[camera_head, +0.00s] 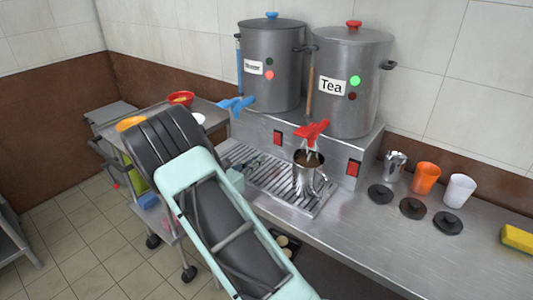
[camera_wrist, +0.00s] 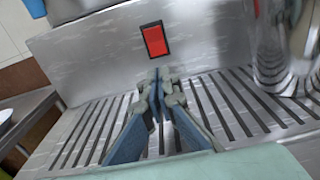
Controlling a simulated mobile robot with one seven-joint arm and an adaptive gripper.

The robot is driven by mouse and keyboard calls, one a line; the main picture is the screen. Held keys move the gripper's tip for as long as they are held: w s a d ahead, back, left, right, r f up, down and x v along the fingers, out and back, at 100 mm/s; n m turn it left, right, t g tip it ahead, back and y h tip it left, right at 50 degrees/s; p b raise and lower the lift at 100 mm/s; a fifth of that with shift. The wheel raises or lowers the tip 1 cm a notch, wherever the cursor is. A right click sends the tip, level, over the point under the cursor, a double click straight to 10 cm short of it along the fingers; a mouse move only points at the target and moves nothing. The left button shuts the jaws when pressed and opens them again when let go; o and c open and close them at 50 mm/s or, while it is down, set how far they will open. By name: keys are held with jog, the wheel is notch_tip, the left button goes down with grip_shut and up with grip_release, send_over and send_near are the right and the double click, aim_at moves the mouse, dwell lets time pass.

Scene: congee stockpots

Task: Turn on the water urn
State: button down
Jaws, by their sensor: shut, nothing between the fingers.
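The water urn (camera_head: 270,85) is the left steel pot, with a blue lid knob, a blue tap (camera_head: 237,104) and a small blurred label. Its red light is lit and the light above it is dark. A red rocker switch (camera_head: 278,137) sits on the base front below this urn. In the wrist view the red switch (camera_wrist: 155,40) is just above my gripper (camera_wrist: 162,78). My gripper's fingers are together and empty over the drip grate, apart from the switch. In the head view my arm partly hides the gripper (camera_head: 245,166).
The tea urn (camera_head: 335,112) on the right has a lit green light and a red tap (camera_head: 312,131). A metal mug (camera_head: 306,178) stands on the grate (camera_head: 262,183) below that tap. Cups and black lids stand to the right. A cart (camera_head: 205,115) with bowls is left.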

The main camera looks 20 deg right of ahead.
jog(key=v, duration=0.3)
jog(key=f+v, duration=0.1)
jog(key=v, duration=0.2)
jog(key=shift+s+a+f, duration=0.1)
jog(key=shift+s+a, duration=0.05)
jog(key=shift+a, duration=0.05)
